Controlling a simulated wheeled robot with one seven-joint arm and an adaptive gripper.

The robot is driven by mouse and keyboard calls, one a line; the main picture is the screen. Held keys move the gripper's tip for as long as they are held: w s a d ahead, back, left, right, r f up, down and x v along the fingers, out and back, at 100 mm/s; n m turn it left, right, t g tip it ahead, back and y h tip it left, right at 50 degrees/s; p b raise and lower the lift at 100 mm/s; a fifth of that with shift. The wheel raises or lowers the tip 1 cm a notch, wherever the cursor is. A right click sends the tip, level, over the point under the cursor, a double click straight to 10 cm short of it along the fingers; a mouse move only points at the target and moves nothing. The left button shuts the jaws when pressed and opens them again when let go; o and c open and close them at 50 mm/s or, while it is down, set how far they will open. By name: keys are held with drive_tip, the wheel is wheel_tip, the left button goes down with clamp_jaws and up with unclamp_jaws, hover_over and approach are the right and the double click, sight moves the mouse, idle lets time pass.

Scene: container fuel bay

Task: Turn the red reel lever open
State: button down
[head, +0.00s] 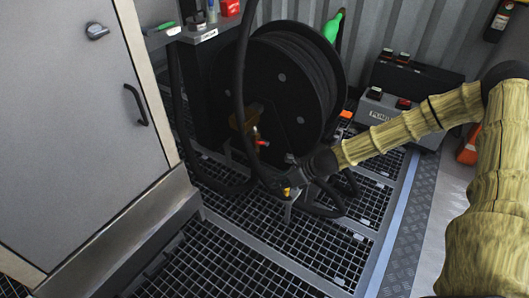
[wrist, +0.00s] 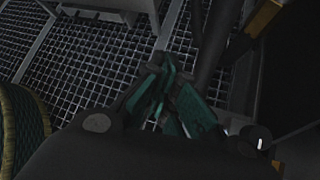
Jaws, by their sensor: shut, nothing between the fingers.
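The red reel lever (head: 262,143) is a small red handle at the hub of the black hose reel (head: 296,82) in the head view, beside an orange-brown fitting (head: 243,118). My gripper (head: 287,194) is below and a little right of the lever, apart from it, above the grating. In the wrist view my gripper's teal-padded fingers (wrist: 168,98) are together with nothing held. I cannot make out the red lever in the wrist view. Part of the gripper in the head view is dark against the hoses behind it.
A black hose (head: 241,75) hangs in front of the reel and loops low near my gripper. A grey cabinet (head: 80,130) stands at the left. A grey case (head: 385,118) sits at the right. Metal grating (head: 235,250) covers the floor, clear at the front.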

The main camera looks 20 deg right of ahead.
sight(261, 143)
drive_tip(key=w+d+r+m+t+y, duration=0.25)
drive_tip(key=d+r+m, duration=0.25)
drive_tip(key=r, duration=0.3)
drive_tip(key=b+x, duration=0.6)
drive_tip(key=x, duration=0.4)
drive_tip(key=shift+w+d+r+b, duration=0.2)
drive_tip(key=shift+w+d+r, duration=0.1)
drive_tip(key=shift+r, duration=0.25)
drive_tip(key=shift+w+d+r+b, duration=0.25)
drive_tip(key=shift+d+r, duration=0.05)
drive_tip(key=shift+r, duration=0.25)
drive_tip(key=shift+w+d+r+b, duration=0.2)
drive_tip(key=shift+w+d+r, duration=0.1)
drive_tip(key=shift+r, duration=0.25)
